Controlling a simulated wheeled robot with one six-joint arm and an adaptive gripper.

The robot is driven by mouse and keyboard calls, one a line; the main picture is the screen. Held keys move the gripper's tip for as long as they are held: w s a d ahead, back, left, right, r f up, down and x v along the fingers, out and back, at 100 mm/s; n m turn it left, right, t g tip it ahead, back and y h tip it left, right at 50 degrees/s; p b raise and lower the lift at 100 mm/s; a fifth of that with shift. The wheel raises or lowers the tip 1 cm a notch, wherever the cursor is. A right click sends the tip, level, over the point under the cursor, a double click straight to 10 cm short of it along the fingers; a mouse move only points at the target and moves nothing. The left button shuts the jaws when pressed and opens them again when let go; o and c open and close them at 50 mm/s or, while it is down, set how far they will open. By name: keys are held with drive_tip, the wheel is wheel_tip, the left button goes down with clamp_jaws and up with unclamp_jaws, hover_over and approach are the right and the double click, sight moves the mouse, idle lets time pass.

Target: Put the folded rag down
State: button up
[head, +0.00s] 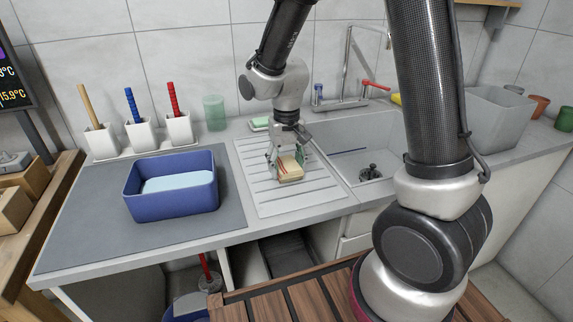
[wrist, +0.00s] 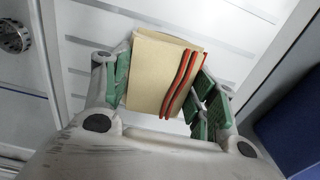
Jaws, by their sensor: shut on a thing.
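The folded rag (head: 290,169) is pale yellow with red and dark stripes along one side. It also shows in the wrist view (wrist: 155,70). My gripper (head: 287,163) is shut on it, with green finger pads (wrist: 160,90) on both sides of the rag. The rag is over the ribbed white drainboard (head: 265,195) left of the sink. I cannot tell whether its underside touches the drainboard.
A blue basin (head: 172,205) with light blue contents stands left on a grey mat (head: 85,225). A green sponge (head: 260,123) lies behind my gripper. The sink (head: 345,160) is to the right. White holders with brushes (head: 140,134) and a green cup (head: 214,112) stand along the wall.

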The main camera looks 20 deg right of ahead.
sight(287, 164)
drive_tip(key=shift+f, duration=0.1)
drive_tip(key=o, duration=0.9)
wheel_tip(287, 164, up, 12)
drive_tip(key=f, duration=0.1)
drive_tip(key=s+d+r+t, duration=0.2)
drive_tip(key=s+d+r, duration=0.2)
drive_tip(key=s+d, duration=0.3)
drive_tip(key=s+d+r+t, duration=0.2)
drive_tip(key=s+d+r, duration=0.3)
drive_tip(key=s+d, duration=0.3)
drive_tip(key=s, duration=0.4)
drive_tip(key=shift+r, duration=0.3)
